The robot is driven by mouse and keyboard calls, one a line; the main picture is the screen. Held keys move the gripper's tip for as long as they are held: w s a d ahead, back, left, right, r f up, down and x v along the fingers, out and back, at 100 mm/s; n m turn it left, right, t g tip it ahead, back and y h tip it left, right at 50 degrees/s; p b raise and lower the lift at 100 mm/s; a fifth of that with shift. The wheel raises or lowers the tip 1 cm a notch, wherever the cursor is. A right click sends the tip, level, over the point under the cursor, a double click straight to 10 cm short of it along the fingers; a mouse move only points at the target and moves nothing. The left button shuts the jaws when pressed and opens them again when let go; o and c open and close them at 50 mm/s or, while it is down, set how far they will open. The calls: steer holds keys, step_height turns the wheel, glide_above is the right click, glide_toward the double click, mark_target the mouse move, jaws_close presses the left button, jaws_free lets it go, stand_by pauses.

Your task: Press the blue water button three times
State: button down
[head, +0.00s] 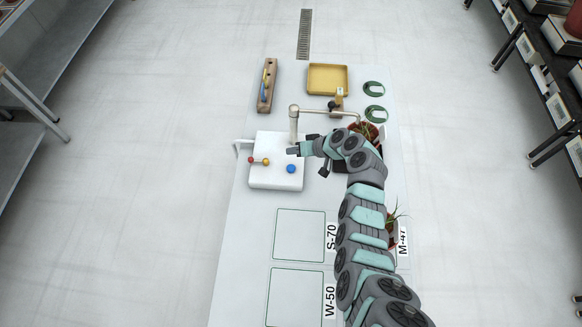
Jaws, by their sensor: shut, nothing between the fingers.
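The blue water button (291,169) is a small round blue knob on the right part of a white box (275,183). My gripper (290,151) is shut and empty. In the head view its tips appear just beyond the blue button, over the far right part of the box. A gap shows between the tips and the button in the picture. I cannot tell how high the tips are above the box. My arm comes in from the lower right and hides part of the table's right side.
A red knob (251,160) and a yellow knob (266,162) sit left on the box. A metal spout (294,125) rises behind it. A plant pot (367,131) is partly behind my arm. A yellow tray (327,78) and wooden rack (267,85) stand farther back. Marked squares in front are empty.

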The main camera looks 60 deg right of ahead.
steer(key=b, duration=0.5)
glide_above(293, 169)
step_height(293, 169, down, 8)
steer(key=shift+r, duration=0.1)
steer(key=shift+f+b, duration=0.3)
steer(key=shift+f, duration=0.05)
steer(key=shift+f, duration=0.2)
stand_by(1.3)
steer(key=shift+f+b, duration=0.25)
steer(key=shift+b, duration=0.45)
steer(key=shift+f+b, duration=0.6)
steer(key=shift+b, duration=0.1)
stand_by(0.5)
steer(key=shift+r, duration=0.1)
steer(key=shift+r+p, duration=0.55)
steer(key=shift+r, duration=0.45)
